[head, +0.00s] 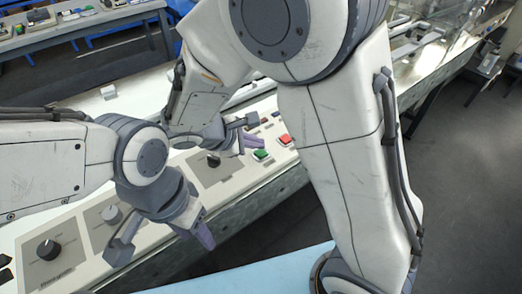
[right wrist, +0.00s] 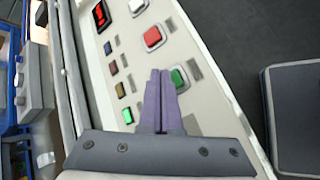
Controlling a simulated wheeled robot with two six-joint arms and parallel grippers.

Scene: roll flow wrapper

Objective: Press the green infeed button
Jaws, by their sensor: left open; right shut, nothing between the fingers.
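A square green button (head: 261,155) with a pale frame sits on the sloped control panel (head: 228,172), below a red button (head: 285,140). In the right wrist view the green button (right wrist: 179,78) lies just right of my right gripper's tips (right wrist: 160,73), partly covered by a finger. A smaller green button (right wrist: 128,115) is left of the fingers. Labels are unreadable, so I cannot tell which is the infeed one. My right gripper (head: 254,142) is shut and empty above the panel; contact is unclear. My left gripper (head: 162,243) is open and empty over the panel's near left part.
Black knobs (head: 48,250) and (head: 213,159) stand up from the panel. The red button (right wrist: 153,37), a white button (right wrist: 137,6) and several small buttons surround the right gripper. A light blue surface (head: 270,275) lies at the front. Grey floor is open at right.

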